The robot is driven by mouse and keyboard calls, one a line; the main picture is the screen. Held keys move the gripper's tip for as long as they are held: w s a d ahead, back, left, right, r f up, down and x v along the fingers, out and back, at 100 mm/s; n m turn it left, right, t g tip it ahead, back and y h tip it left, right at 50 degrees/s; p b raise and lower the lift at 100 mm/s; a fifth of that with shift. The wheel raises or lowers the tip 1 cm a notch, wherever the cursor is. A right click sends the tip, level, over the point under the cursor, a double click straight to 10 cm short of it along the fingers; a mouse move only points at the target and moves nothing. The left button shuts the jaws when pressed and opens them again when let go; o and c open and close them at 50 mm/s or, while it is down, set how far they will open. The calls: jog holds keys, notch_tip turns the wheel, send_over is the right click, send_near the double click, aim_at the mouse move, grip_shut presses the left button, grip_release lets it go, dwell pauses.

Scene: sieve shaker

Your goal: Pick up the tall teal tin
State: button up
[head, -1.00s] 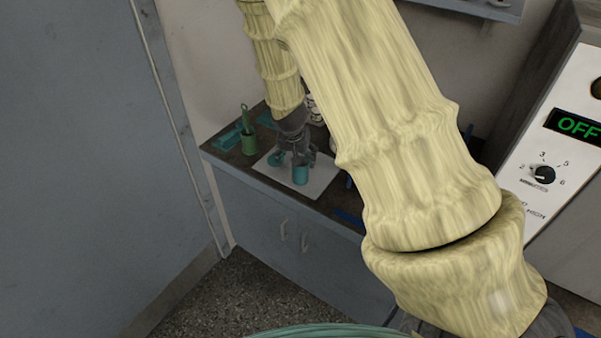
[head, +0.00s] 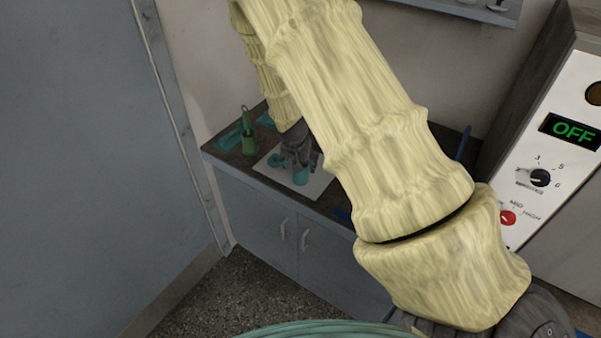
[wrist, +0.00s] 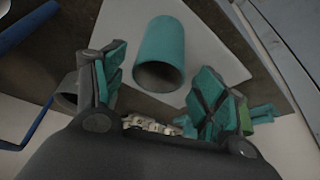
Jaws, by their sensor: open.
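The tall teal tin (wrist: 162,45) shows in the wrist view as a teal cylinder with its dark open end towards me, over a white sheet. In the head view a teal tin (head: 300,177) stands at the front of that sheet, just below my gripper (head: 297,152). My gripper (wrist: 162,82) is open, with one finger on each side of the tin in the wrist view. Whether a finger touches it I cannot tell. A second tin (wrist: 67,92), grey inside, is partly hidden behind the left finger. A smaller teal item (head: 277,160) shows left of the gripper in the head view.
The white sheet (head: 318,186) lies on a dark counter (head: 226,160). A blue bar (wrist: 28,27) shows at the wrist view's upper left. A panel reading OFF (head: 571,131) stands right.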

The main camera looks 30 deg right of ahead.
jog(key=shift+p+x, duration=0.85)
jog(key=shift+x, duration=0.45)
jog(key=shift+p+x, duration=0.3)
jog(key=shift+x, duration=0.8)
jog(key=shift+s, duration=0.15)
jog(key=c, duration=1.1)
